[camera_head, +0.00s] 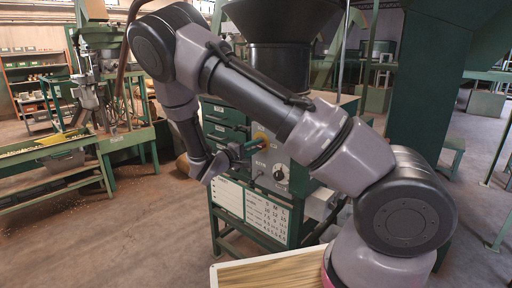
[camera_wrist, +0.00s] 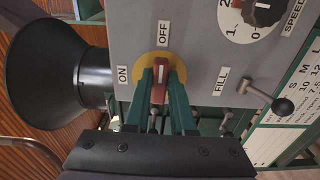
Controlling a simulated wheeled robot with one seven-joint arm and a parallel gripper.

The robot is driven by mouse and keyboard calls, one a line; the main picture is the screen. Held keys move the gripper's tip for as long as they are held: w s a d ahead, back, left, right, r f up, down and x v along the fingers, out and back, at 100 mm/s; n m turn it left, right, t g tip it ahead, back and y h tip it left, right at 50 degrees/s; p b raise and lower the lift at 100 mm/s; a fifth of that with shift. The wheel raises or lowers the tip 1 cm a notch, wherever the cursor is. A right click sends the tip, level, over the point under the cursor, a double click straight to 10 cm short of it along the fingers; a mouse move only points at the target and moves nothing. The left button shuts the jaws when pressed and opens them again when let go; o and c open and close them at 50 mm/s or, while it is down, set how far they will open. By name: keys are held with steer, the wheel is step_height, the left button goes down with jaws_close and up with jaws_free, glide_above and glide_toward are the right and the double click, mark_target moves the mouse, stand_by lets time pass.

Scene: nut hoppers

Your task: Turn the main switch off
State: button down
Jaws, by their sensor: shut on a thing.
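The main switch (camera_wrist: 159,82) is a red handle on a yellow disc, set on a grey panel (camera_wrist: 205,60). The OFF label (camera_wrist: 163,33) is straight above it in the wrist view and the ON label (camera_wrist: 122,76) is to its left. The handle's long side runs up and down in that view, in line with OFF. My gripper (camera_wrist: 161,85) has its green fingers on both sides of the handle, shut on it. In the head view my gripper (camera_head: 253,143) reaches the panel from the left, and the switch's yellow disc (camera_head: 260,134) shows partly behind it.
A speed knob (camera_wrist: 264,10) and a FILL lever (camera_wrist: 282,106) with a ball end are right of the switch. A black funnel (camera_wrist: 50,75) is at the left.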

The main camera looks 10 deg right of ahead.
stand_by(0.3)
steer(key=c, duration=0.8)
jaws_free()
steer(key=shift+o, duration=0.2)
steer(key=v, duration=1.1)
steer(key=s+d+r+m+g+y, duration=0.7)
steer(key=d+g, duration=0.3)
steer(key=d, duration=0.4)
steer(key=s+r+m+t+y, duration=0.2)
steer(key=s+r+t+y, duration=0.1)
steer(key=s+r, duration=0.4)
steer(key=s+r+m+t+y, duration=0.2)
steer(key=s+r+y, duration=0.4)
steer(key=r, duration=0.6)
steer(key=shift+s+d+t+y, duration=0.3)
steer(key=shift+s+d+t, duration=0.1)
steer(key=shift+s+t, duration=0.45)
